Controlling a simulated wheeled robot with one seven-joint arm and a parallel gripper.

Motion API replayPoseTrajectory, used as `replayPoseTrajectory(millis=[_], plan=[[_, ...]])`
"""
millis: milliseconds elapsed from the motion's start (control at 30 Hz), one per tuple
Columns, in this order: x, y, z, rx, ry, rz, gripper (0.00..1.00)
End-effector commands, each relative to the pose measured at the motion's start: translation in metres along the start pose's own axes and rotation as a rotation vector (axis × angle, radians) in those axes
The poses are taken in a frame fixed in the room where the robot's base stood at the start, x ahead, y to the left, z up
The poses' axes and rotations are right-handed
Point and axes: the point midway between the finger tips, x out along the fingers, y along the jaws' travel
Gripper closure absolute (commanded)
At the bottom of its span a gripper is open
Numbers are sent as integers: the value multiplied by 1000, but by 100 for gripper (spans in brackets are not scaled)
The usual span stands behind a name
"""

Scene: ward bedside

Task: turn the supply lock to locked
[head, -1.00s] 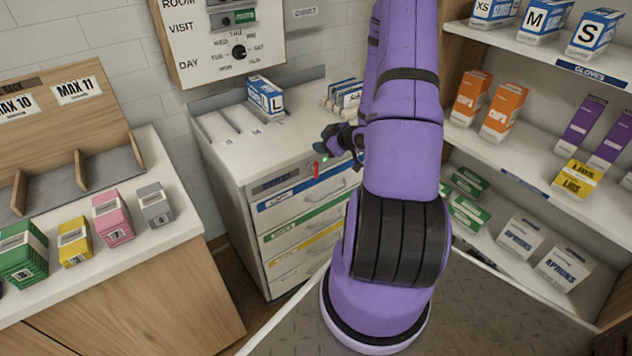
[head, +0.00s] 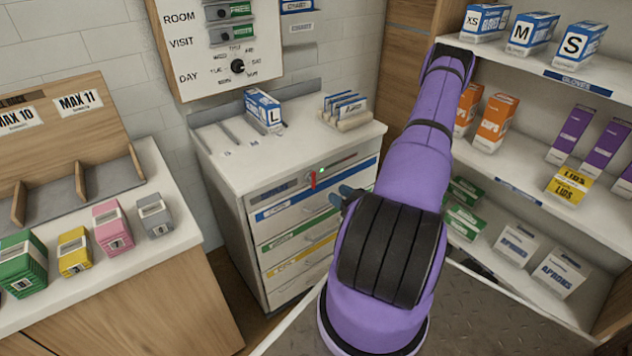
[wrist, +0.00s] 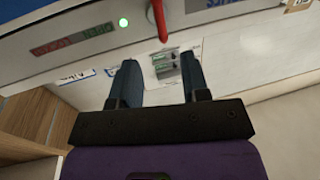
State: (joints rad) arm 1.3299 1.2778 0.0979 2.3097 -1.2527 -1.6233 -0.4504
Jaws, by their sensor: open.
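The supply lock is a red lever (head: 314,180) on the top front strip of the white drawer cabinet (head: 245,165). It stands about upright in the head view, with a small green light (head: 322,170) beside it. In the wrist view the red lever (wrist: 158,20) shows at the top, its end just beyond the gap between my fingertips. The green light (wrist: 123,22) and a panel (wrist: 72,42) with red and green lettering lie to its left. My gripper (head: 341,193) is open and empty, below and right of the lever. Its fingers also show in the wrist view (wrist: 159,62), apart from the lever.
Drawers with blue, green and yellow labels (head: 300,240) lie below the lock. A blue-white L box (head: 263,110) and a small card rack (head: 345,112) stand on the cabinet top. Shelves with boxes (head: 560,95) stand right; a counter with coloured packs (head: 110,228) stands left.

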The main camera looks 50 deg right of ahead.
Motion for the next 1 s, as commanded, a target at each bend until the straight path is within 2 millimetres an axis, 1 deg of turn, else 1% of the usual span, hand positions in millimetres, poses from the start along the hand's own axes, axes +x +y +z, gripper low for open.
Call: replayPoseTrajectory(millis=[300,500,700,1000], plan=[[54,0,-1,-3,1,-3,58],[83,0,0,-2,1,-2,58],[98,0,0,-2,-1,-2,58],[100,0,0,-2,-1,-1,58]])
